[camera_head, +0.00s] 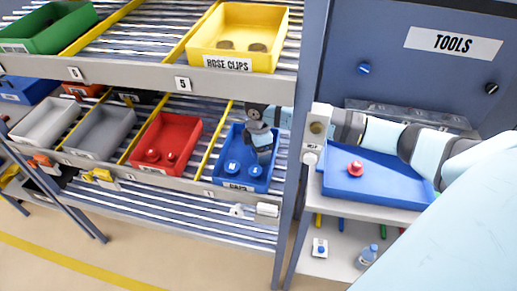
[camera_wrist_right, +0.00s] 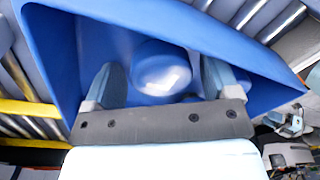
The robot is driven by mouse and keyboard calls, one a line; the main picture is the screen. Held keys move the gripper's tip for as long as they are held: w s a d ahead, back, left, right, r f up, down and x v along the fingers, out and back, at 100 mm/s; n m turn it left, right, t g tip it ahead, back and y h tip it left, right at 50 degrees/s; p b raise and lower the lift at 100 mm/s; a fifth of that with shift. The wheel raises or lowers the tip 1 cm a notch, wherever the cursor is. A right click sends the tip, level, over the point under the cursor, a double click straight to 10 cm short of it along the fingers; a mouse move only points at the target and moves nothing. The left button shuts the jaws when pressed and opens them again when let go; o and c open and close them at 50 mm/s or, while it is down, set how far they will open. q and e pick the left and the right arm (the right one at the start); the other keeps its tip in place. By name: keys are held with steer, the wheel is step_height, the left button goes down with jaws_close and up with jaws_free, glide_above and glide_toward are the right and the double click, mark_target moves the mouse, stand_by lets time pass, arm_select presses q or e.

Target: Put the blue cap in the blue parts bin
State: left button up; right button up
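The blue parts bin (camera_head: 270,184), with a white label on its front, sits at the right end of the lower shelf row. Two blue caps (camera_head: 231,168) (camera_head: 254,170) show near its front. My right gripper (camera_head: 264,155) reaches down into the bin from behind the caps. In the right wrist view, the right gripper (camera_wrist_right: 163,83) is open, with a finger on each side of a round blue cap (camera_wrist_right: 162,68) inside the bin (camera_wrist_right: 50,40). Narrow gaps show between fingers and cap. I cannot tell whether this cap is one of the two. My left gripper is not in view.
A red bin (camera_head: 190,130) with red caps stands left of the blue bin, past a yellow divider. A rack post (camera_head: 295,200) stands close right. A yellow bin (camera_head: 240,25) is on the shelf above. A blue tray (camera_head: 385,188) holds a red cap (camera_head: 355,168).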

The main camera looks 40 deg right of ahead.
steer(key=shift+r+b, duration=0.35)
steer(key=shift+r, duration=3.5)
